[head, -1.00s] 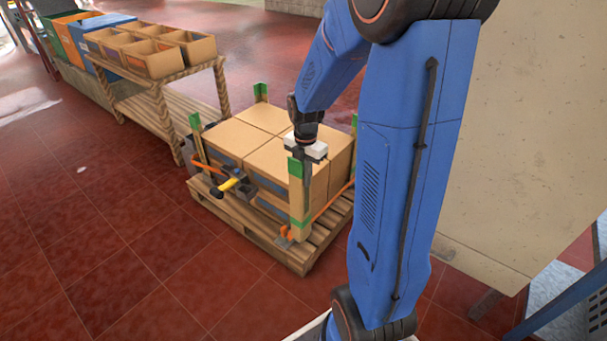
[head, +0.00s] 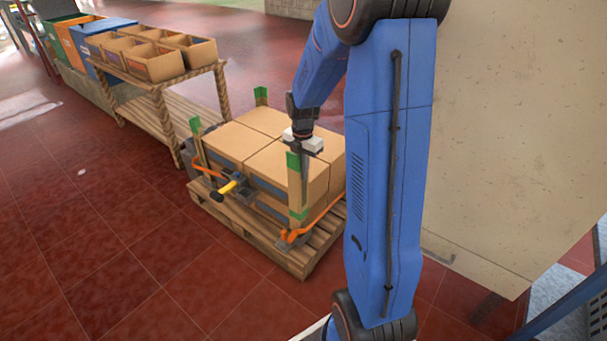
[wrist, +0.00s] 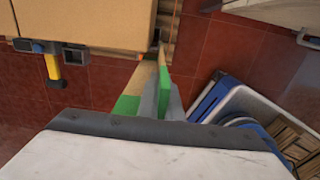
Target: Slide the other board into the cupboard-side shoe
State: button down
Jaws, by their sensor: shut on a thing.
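My gripper (head: 303,160) is shut on an upright board with green ends (head: 296,188) at the near corner of the carton stack (head: 270,150). In the wrist view the gripper (wrist: 158,103) has the board's green end (wrist: 166,82) against its fingers, beside a carton (wrist: 90,20). A grey metal shoe (head: 288,240) with an orange strap (head: 322,212) sits low at the near pallet corner. The board's lower green end shows just above it; whether they touch is unclear. Another green-ended board (head: 198,145) stands at the left corner.
The cartons stand on a wooden pallet (head: 240,226). A yellow-handled tensioner (head: 229,187) juts from the stack's near left face. A wooden shelf (head: 150,125) with bins stands behind left. A large beige panel (head: 480,130) is at right. The red floor is clear at front left.

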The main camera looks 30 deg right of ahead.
jog(key=shift+w+d+f, duration=0.2)
jog(key=shift+w+f, duration=0.2)
jog(key=shift+f, duration=1.15)
jog(key=shift+w+d+f, duration=0.15)
jog(key=shift+w+f, duration=0.25)
jog(key=shift+f, duration=1.1)
jog(key=shift+w+d+f, duration=0.2)
jog(key=shift+w+f, duration=0.2)
jog(key=shift+f, duration=1.8)
jog(key=c, duration=1.9)
grip_release()
jog(key=shift+o, duration=0.2)
